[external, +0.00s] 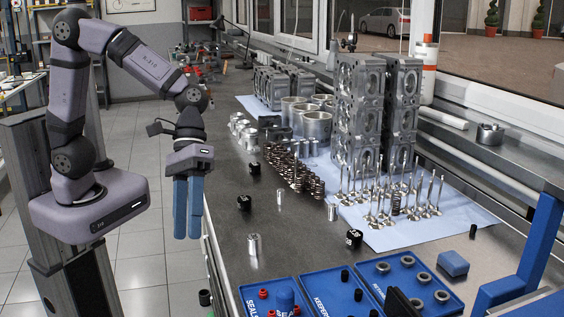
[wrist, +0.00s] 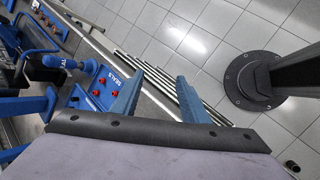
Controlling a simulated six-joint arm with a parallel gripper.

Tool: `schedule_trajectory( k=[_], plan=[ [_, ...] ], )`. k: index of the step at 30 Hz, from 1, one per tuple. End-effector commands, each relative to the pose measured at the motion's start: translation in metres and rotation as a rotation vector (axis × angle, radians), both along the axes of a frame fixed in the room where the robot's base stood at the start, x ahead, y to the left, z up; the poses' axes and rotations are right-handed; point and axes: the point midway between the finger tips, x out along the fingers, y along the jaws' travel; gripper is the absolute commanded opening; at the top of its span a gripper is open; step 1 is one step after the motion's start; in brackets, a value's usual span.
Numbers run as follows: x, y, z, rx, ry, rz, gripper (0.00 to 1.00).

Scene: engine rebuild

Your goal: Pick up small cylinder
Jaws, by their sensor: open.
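Several small silver cylinders stand upright on the dark bench in the external view. One (external: 254,245) is near the front left edge, a slimmer one (external: 280,199) is farther back, and another (external: 332,212) is by the blue mat. I cannot tell which one the task means. My gripper (external: 187,236) hangs with blue fingers pointing down, left of the bench edge and apart from all the cylinders. In the wrist view my gripper (wrist: 160,75) is open and empty, above the tiled floor and bench edge. No small silver cylinder is clear in that view.
Black marked blocks (external: 244,202) stand near the cylinders. Blue trays (external: 322,295) with small parts are at the front; one labelled SEALS (wrist: 94,88) shows in the wrist view. Valves (external: 385,200), springs (external: 300,172) and tall engine blocks (external: 360,115) crowd the blue mat.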

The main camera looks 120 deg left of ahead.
Motion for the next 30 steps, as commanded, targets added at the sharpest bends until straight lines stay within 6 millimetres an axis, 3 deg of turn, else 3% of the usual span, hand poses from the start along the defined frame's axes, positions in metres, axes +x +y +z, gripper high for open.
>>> schedule_trajectory(
  k=[3,5,9,12,17,22,30],
  plan=[
    [0.052,0.050,0.000,-0.209,0.007,0.389,0.41],
    [0.075,0.082,0.002,-0.317,0.002,0.575,0.41],
    [0.111,0.175,0.003,-0.574,-0.025,0.994,0.41],
    [0.120,0.244,0.001,-0.745,-0.057,1.244,0.41],
    [0.112,0.332,-0.005,-0.963,-0.113,1.529,0.41],
    [0.113,0.331,-0.039,-0.972,-0.109,1.534,0.41],
    [0.115,0.330,-0.051,-0.967,-0.116,1.527,0.41]
  ],
)
